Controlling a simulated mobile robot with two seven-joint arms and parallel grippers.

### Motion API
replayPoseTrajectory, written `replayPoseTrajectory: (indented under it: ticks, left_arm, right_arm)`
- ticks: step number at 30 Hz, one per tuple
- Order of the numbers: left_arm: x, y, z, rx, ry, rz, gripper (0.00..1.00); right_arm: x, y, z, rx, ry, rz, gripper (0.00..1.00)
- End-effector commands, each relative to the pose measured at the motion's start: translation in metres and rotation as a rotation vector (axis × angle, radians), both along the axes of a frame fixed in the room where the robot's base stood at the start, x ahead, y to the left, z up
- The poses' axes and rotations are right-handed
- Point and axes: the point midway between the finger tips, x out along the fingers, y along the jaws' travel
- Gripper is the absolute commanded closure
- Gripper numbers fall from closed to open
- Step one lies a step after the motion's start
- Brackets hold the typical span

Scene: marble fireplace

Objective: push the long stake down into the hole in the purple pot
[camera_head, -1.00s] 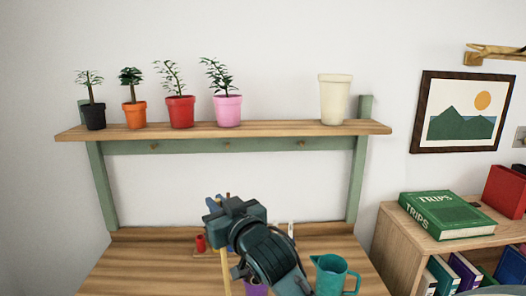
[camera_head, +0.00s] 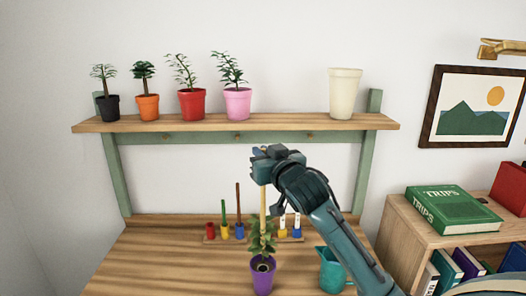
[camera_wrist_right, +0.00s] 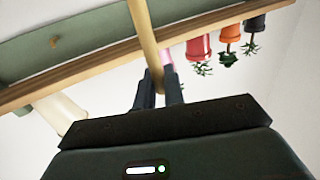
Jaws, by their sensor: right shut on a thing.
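The purple pot (camera_head: 262,278) stands on the wooden table, with a leafy green plant (camera_head: 257,243) in it. My right gripper (camera_head: 263,178) is above the pot, shut on the upper end of the long tan stake (camera_head: 263,208). The stake hangs nearly upright over the plant. Its lower end is close to the leaves and the pot's top; I cannot tell whether it is in the hole. In the right wrist view the stake (camera_wrist_right: 146,38) runs between the closed fingers (camera_wrist_right: 160,92). My left gripper is not in view.
A teal jug (camera_head: 332,270) stands just right of the pot. Behind are a rack of small coloured holders (camera_head: 240,233) and a shelf (camera_head: 290,123) bearing several potted plants and a cream pot (camera_head: 344,92). A bookcase (camera_head: 396,220) is at right. The table's left is clear.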

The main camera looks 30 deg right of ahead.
Motion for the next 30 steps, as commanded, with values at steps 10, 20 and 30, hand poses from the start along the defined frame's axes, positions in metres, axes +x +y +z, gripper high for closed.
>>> replayPoseTrajectory:
  ticks: [10, 20, 30]
  left_arm:
    - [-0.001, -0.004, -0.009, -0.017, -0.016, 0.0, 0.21]
    - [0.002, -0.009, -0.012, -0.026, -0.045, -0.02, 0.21]
    - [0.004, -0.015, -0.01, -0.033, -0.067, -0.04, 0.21]
  right_arm:
    - [0.0, 0.0, -0.036, 0.0, 0.002, -0.001, 1.0]
    - [0.0, 0.0, -0.065, 0.001, 0.002, 0.0, 1.0]
    - [0.0, 0.0, -0.079, -0.001, 0.0, 0.0, 1.0]
